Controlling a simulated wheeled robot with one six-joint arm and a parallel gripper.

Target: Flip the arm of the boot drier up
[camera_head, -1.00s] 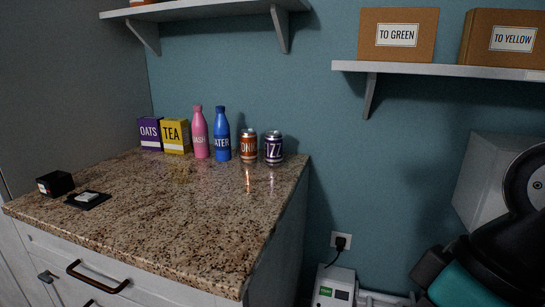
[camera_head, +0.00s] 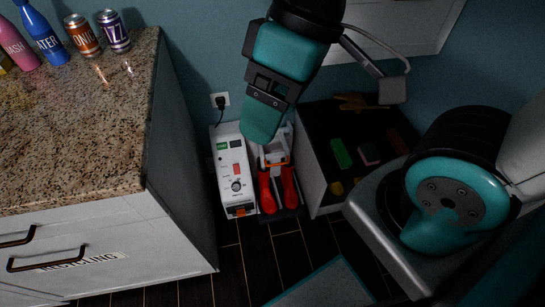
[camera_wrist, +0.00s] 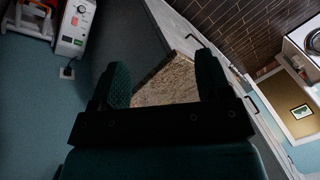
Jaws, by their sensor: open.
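The boot drier (camera_head: 232,172) is a white box with a dial and a red switch, standing on the floor against the wall. My arm partly covers the top of that frame. The drier also shows at the upper left of the wrist view (camera_wrist: 75,28). My gripper (camera_wrist: 163,84) is open and empty in the wrist view, apart from the drier.
A granite-topped counter (camera_head: 75,130) stands left of the drier, with bottles and cans at its back. A black-topped white cabinet (camera_head: 318,150) with small coloured items stands close on the right.

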